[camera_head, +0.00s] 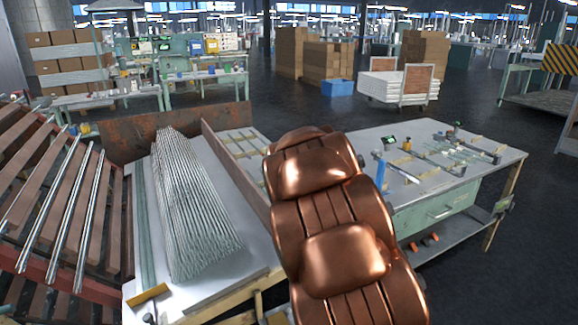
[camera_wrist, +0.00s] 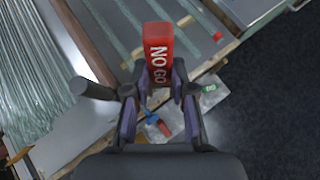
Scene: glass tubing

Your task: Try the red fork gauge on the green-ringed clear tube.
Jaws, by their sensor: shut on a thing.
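In the wrist view my gripper (camera_wrist: 159,80) is shut on the red fork gauge (camera_wrist: 158,50), whose face reads NO GO. The gauge is between the two fingertips and points toward the top of the picture. Pale clear tubes (camera_wrist: 109,27) lie beyond the gauge, at the top of the wrist view. I cannot make out a green ring on any of them, nor whether the gauge touches one. In the head view my copper-coloured arm hides the gripper and gauge.
A large bundle of glass tubes (camera_head: 190,205) lies left of a wooden divider (camera_head: 235,170). A workbench (camera_head: 440,135) with small tools stands at right. A sloped rack (camera_head: 60,200) holds tubes at far left. In the wrist view, dark floor (camera_wrist: 280,110) is clear at right.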

